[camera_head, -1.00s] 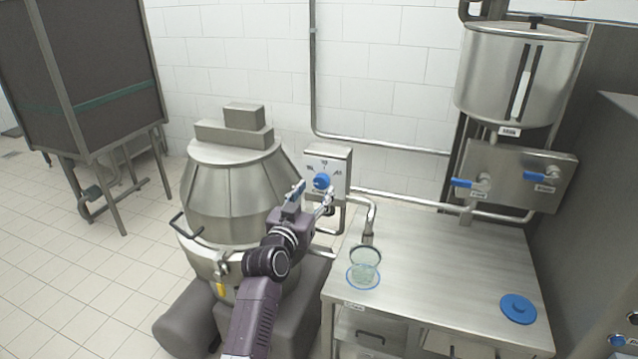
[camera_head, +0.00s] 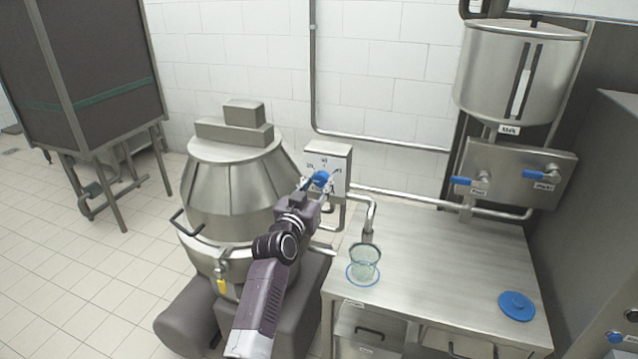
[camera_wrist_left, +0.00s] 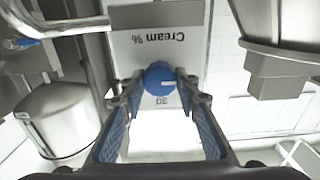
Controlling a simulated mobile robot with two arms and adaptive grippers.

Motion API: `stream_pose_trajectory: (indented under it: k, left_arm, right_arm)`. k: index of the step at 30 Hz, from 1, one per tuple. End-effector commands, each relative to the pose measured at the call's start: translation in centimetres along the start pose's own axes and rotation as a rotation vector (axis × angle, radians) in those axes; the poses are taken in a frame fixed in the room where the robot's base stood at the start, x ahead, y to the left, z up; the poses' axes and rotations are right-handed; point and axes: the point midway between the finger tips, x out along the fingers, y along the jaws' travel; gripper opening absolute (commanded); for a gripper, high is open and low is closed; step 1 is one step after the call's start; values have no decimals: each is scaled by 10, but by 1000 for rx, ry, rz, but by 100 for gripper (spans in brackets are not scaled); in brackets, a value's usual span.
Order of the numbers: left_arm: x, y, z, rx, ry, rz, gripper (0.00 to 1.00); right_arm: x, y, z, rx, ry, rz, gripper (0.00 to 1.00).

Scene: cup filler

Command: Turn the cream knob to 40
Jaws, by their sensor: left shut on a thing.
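The cream knob (camera_head: 321,179) is a round blue dial on a grey panel (camera_head: 341,157) beside the steel machine. In the left wrist view the knob (camera_wrist_left: 159,79) shows upside down, with the panel's "Cream %" label (camera_wrist_left: 159,38) above it. A pale mark on the knob points towards the picture's right there. My right gripper is not in view.
A steel table (camera_head: 450,255) stands right of the panel, with a clear glass (camera_head: 364,263) on a blue ring and a blue lid (camera_head: 517,306). A bent steel spout (camera_head: 370,215) hangs over the glass. A milk tank (camera_head: 520,75) with blue-handled valves is at the right.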

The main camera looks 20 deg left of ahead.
Motion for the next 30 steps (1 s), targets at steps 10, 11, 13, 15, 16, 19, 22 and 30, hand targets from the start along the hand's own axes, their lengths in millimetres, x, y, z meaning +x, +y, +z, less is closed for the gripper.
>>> stream_pose_trajectory:
  k: [10, 11, 13, 15, 16, 19, 22, 30]
  left_arm:
    - [0, 0, 0, 24, -1, 0, 5]
    - [0, 0, 0, 33, -1, 0, 5]
    - [0, 0, 0, 62, -2, 0, 5]
    - [0, 0, 1, 97, -2, 1, 5]
    - [0, 0, 1, 116, -2, 0, 5]
    - [0, 0, 1, 189, -2, 0, 5]
    - [0, 0, 1, 276, -3, 1, 5]
    - [0, 0, 0, 531, -2, 1, 5]
  right_arm:
    - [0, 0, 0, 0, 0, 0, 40]
    - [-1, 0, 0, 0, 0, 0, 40]
    - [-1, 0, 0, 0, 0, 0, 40]
    - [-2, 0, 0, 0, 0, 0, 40]
    - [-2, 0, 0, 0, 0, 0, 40]
    - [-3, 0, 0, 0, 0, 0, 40]
    - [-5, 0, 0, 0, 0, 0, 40]
    - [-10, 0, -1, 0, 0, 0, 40]
